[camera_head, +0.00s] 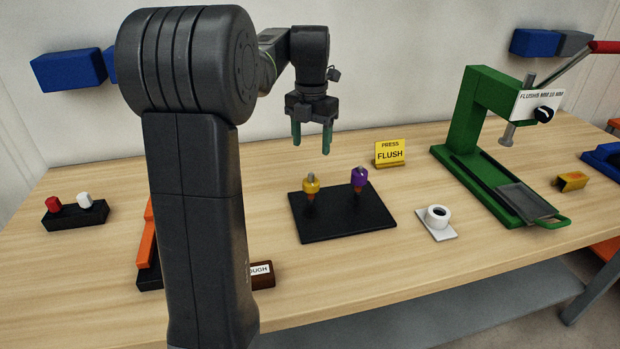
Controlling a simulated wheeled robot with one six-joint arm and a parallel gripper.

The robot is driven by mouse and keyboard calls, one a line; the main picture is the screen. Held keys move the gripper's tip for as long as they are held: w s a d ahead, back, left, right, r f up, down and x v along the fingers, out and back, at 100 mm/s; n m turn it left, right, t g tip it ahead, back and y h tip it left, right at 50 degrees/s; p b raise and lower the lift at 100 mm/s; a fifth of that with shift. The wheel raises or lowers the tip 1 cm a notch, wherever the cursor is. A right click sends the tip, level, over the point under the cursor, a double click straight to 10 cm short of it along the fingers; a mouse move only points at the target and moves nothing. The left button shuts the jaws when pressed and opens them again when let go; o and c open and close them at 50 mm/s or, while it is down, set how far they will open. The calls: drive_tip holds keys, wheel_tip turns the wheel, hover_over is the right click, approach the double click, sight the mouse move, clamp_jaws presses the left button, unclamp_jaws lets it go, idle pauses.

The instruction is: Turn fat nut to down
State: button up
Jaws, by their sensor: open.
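A black board (340,225) lies on the table in the middle. A yellow piece (311,186) with a grey top stands on its left part, and a purple piece (359,177) with a light top stands on its right part. Both have orange-brown lower ends and look upright. The yellow one looks slightly wider, but I cannot tell for sure which is the fat nut. My gripper (312,146) points down with its two green fingers apart and empty. It is in the air, and in the picture it sits above the yellow piece, apart from both pieces.
A yellow sign reading "PRESS FLUSH" (390,153) stands behind the board. A white ring on a white plate (437,222) lies to the right. A green press (482,140) stands further right. A block with red and white knobs (75,214) is at left. My arm hides part of an orange piece (146,235).

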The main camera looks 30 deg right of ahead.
sight(311, 174)
wheel_tip(311, 174, down, 11)
drive_tip(key=shift+f, duration=0.1)
idle(0.3)
drive_tip(key=c, duration=1)
drive_tip(key=shift+o, duration=0.2)
drive_tip(key=shift+m, duration=0.3)
